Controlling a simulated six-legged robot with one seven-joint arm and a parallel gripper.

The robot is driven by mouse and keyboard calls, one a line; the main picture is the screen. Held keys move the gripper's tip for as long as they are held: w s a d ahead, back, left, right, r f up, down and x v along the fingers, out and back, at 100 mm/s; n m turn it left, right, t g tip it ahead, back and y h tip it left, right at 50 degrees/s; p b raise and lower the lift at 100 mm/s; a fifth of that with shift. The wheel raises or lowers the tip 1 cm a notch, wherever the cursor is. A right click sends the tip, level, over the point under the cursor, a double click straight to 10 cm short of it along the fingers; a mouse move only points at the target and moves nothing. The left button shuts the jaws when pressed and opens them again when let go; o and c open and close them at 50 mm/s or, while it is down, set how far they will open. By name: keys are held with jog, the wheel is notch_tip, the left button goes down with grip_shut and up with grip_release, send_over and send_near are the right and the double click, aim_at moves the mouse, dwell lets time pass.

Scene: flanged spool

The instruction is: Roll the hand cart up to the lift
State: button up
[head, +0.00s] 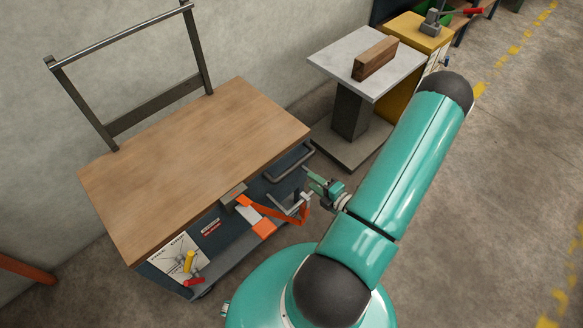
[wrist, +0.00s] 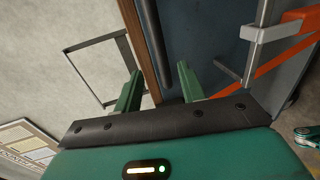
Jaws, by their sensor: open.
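The hand cart has a wooden top (head: 195,165), a dark blue body and a tall metal frame (head: 125,38) at its far left. A dark grey bar handle (head: 292,160) sticks out from its right end. My gripper (head: 322,188) is near that end, open and empty. In the wrist view, my green fingers (wrist: 160,72) are apart, and the dark bar (wrist: 150,45) appears between them. I cannot tell if they touch it. A grey-topped pedestal (head: 335,48), possibly the lift, stands to the cart's right, with a gap between.
A brown block (head: 376,58) lies on the pedestal top. An orange clamp (head: 285,212) hangs on the cart's front, close to my gripper. Red and yellow handles (head: 190,265) stick out lower left. A yellow cabinet (head: 412,60) is behind the pedestal. Open floor (head: 490,190) lies right.

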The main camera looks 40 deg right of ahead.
aim_at(295, 169)
jog(key=x, duration=1)
jog(key=shift+w, duration=0.3)
grip_shut()
